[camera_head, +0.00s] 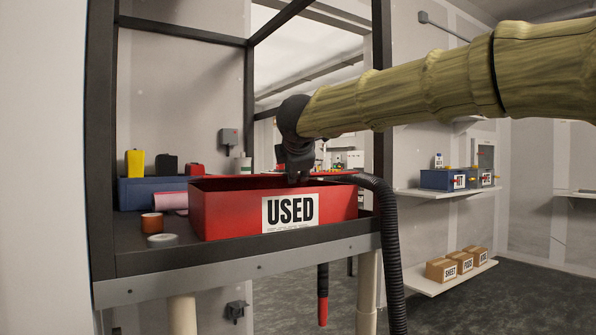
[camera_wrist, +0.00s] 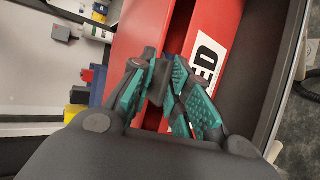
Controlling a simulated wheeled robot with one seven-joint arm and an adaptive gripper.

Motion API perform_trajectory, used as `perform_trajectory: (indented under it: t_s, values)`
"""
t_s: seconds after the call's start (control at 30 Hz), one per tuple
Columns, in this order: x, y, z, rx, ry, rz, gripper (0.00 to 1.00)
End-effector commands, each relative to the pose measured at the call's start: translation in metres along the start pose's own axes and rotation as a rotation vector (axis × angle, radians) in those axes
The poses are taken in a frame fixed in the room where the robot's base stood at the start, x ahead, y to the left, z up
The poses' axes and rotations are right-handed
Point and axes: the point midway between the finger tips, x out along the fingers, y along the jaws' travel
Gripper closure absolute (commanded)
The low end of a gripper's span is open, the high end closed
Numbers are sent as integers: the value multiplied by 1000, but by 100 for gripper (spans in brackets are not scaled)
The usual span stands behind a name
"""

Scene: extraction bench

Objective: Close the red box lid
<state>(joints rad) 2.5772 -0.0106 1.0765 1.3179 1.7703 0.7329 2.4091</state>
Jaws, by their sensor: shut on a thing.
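The red box (camera_head: 225,212) with a white "USED" label stands on the dark bench in the head view. Its red front also shows in the wrist view (camera_wrist: 210,18). A flat red panel, seemingly the lid (camera_wrist: 145,30), lies beside the front wall in the wrist view, with a dark gap between them. My gripper (camera_head: 298,178) reaches down at the box's top edge. In the wrist view its teal-padded fingers (camera_wrist: 160,85) are closed around a small dark piece, apparently the lid's handle. The fingers hide most of that piece, and the lid's exact angle is unclear.
A blue bin (camera_head: 135,195) with yellow, black and red items stands left of the box. An orange-red jar (camera_head: 152,223) and a grey disc (camera_head: 162,240) sit near the bench's left front. A black hose (camera_head: 388,240) hangs at the right. Dark posts frame the bench.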

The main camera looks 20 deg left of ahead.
Motion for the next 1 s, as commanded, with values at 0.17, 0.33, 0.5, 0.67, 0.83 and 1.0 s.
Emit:
perform_trajectory:
  t_s: [0.17,0.33,0.5,0.67,0.83,1.0]
  values:
    - [1,-2,-3,-5,4,-1,80]
    - [1,-2,-1,-2,1,-1,71]
    - [0,-1,2,0,-1,0,71]
    - [-8,0,2,1,-1,0,71]
    - [-32,0,3,1,-1,2,71]
    - [-64,0,3,0,-1,2,71]
